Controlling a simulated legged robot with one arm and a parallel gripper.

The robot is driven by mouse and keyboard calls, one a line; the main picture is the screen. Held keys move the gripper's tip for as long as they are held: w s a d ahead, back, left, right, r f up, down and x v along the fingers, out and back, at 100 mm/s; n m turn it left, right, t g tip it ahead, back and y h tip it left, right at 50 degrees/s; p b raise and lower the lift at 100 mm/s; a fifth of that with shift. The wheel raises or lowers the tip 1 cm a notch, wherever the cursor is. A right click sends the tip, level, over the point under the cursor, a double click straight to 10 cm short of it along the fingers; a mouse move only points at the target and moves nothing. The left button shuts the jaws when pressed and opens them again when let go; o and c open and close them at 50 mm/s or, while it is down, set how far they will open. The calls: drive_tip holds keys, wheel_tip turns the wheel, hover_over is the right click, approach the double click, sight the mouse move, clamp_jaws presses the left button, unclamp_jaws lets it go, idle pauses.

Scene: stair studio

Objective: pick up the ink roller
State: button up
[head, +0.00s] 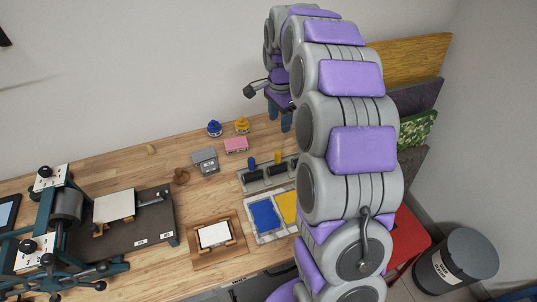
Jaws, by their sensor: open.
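Two ink rollers lie side by side in a grey rack (247,187) on the wooden bench. One is a dark roller with a blue handle (251,162); the other is a dark roller with a yellow handle (278,157). The right end of the rack is hidden behind my arm. My gripper (280,116) shows at the back, with two blue fingers pointing down. It is open and appears empty. In the picture it is above the rack, apart from the rollers; its height over the bench is hard to tell.
An ink slab with blue and yellow patches (251,232) lies in front of the rack. Ink pots (214,128), a pink block (236,145) and a grey box (205,161) stand behind left. A press (66,208) fills the left. A bin (455,262) stands right.

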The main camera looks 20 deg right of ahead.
sight(278, 151)
drive_tip(key=shift+m, duration=0.3)
drive_tip(key=f+b, duration=0.1)
drive_tip(key=f, duration=0.7)
drive_tip(key=w+f+b, duration=0.1)
drive_tip(key=f, duration=0.2)
drive_tip(key=shift+w+d+f+b, duration=0.1)
drive_tip(key=shift+d+f+b, duration=0.15)
drive_tip(key=shift+f+b, duration=0.15)
drive_tip(key=shift+w+f, duration=0.1)
drive_tip(key=shift+f, duration=0.5)
drive_tip(key=f, duration=0.1)
drive_tip(key=f+b, duration=0.1)
drive_tip(key=f, duration=0.1)
drive_tip(key=f+b, duration=0.1)
drive_tip(key=f, duration=0.1)
drive_tip(key=shift+s, duration=0.25)
clamp_jaws()
